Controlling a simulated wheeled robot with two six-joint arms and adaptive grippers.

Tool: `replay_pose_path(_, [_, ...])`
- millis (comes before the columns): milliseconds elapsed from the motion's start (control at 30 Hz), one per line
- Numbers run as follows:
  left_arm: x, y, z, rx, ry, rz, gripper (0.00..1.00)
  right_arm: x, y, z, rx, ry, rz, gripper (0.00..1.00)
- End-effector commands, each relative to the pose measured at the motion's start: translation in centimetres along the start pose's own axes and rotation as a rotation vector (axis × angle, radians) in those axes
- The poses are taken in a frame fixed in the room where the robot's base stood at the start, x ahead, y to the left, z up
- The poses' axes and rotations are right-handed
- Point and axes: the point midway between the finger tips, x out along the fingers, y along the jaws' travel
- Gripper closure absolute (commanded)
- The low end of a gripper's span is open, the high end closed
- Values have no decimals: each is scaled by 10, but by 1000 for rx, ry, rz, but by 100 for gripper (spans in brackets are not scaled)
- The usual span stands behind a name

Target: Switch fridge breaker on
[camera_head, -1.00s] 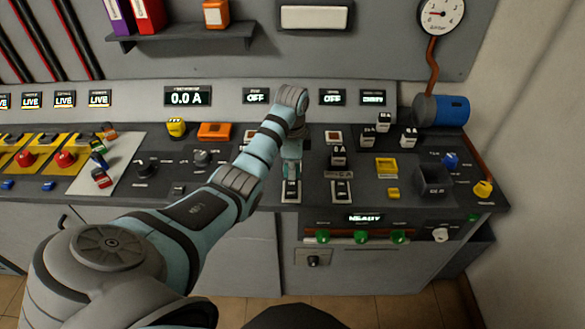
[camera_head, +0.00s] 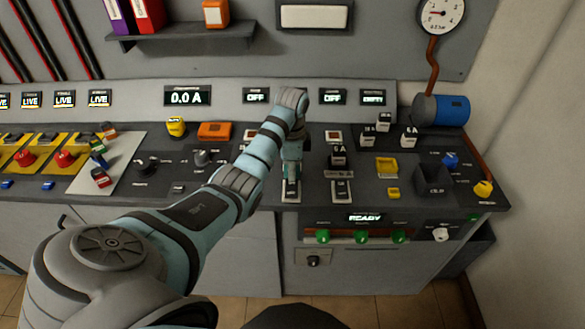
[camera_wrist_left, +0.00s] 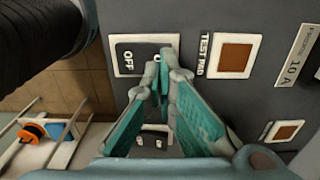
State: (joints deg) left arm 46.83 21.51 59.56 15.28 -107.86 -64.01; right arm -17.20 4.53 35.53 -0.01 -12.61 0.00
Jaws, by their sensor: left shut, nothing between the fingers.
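A white-framed black rocker switch marked OFF (camera_wrist_left: 132,58) fills the upper middle of the left wrist view. In the head view this switch (camera_head: 291,195) is at the console's front edge. My left gripper (camera_wrist_left: 163,62) is shut and empty. Its fingertips are over the right part of the rocker and hide some of its lettering; I cannot tell whether they touch it. In the head view the left gripper (camera_head: 292,174) points down at the switch. A similar switch (camera_head: 342,190) sits to its right. The fridge label is not legible. My right gripper is not in view.
Displays reading OFF (camera_head: 256,96) and OFF (camera_head: 332,97) are on the back panel. A copper-coloured test pad (camera_wrist_left: 234,53) lies beside the switch.

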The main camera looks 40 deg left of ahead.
Motion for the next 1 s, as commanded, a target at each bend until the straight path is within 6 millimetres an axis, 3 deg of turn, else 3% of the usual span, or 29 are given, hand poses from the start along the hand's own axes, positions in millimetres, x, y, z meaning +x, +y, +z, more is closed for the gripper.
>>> replay_pose_path(1000, [16,0,0,0,0,1,100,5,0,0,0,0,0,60])
